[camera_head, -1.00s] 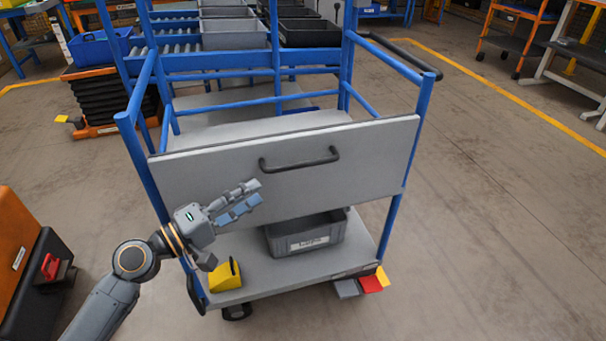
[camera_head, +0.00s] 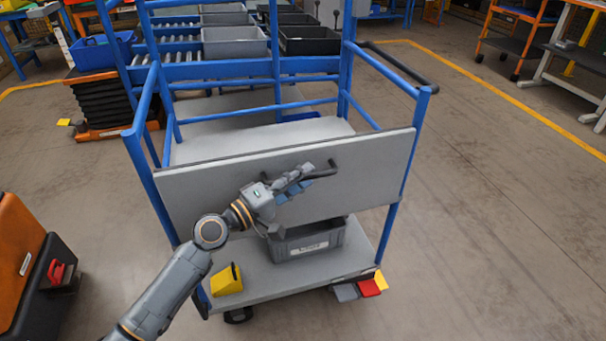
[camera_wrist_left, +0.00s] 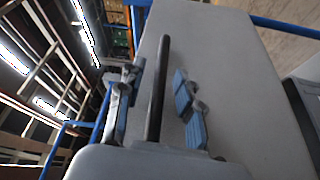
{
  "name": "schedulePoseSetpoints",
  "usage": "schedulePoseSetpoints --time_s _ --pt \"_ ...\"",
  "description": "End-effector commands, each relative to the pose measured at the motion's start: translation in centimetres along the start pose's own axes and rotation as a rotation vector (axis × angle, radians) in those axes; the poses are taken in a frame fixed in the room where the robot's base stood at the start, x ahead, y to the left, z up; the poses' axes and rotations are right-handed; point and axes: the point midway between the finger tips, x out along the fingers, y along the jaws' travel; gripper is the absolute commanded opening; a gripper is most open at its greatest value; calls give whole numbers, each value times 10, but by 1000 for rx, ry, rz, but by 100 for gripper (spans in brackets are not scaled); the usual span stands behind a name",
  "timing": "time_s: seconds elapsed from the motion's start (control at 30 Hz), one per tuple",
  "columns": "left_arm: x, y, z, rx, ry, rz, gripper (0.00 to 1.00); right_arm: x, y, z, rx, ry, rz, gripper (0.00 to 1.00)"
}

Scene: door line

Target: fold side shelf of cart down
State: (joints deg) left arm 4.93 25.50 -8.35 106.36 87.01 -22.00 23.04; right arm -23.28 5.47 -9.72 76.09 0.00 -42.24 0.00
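The cart (camera_head: 141,200) is a blue tube frame with grey decks. Its side shelf (camera_head: 370,160) is a grey panel standing upright across the near side, with a dark bar handle (camera_head: 333,166) on its face. My left gripper (camera_head: 310,178) is in front of the panel at the handle and hides most of it. In the left wrist view the handle (camera_wrist_left: 158,85) runs between the two separated fingers (camera_wrist_left: 157,92) of my open left gripper, with a visible gap on each side. My right gripper is not in view.
A grey bin (camera_head: 310,241) and a yellow block-like piece (camera_head: 227,280) sit on the cart's lower deck. An orange and black unit (camera_head: 30,255) stands at the left. A roller conveyor with bins (camera_head: 235,42) is behind the cart. Floor at the right (camera_head: 490,220) is clear.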

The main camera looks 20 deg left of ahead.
Motion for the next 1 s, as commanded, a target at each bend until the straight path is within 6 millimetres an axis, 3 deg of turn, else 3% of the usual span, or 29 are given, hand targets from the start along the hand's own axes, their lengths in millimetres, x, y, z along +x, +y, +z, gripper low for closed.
schedulePoseSetpoints --time_s 0.37,0.53,1.0 --pt "6 0 0 0 0 0 36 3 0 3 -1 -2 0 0" --pt "6 0 0 0 0 0 1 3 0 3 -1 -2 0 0" --pt "6 -1 2 7 0 3 0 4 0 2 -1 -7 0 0"
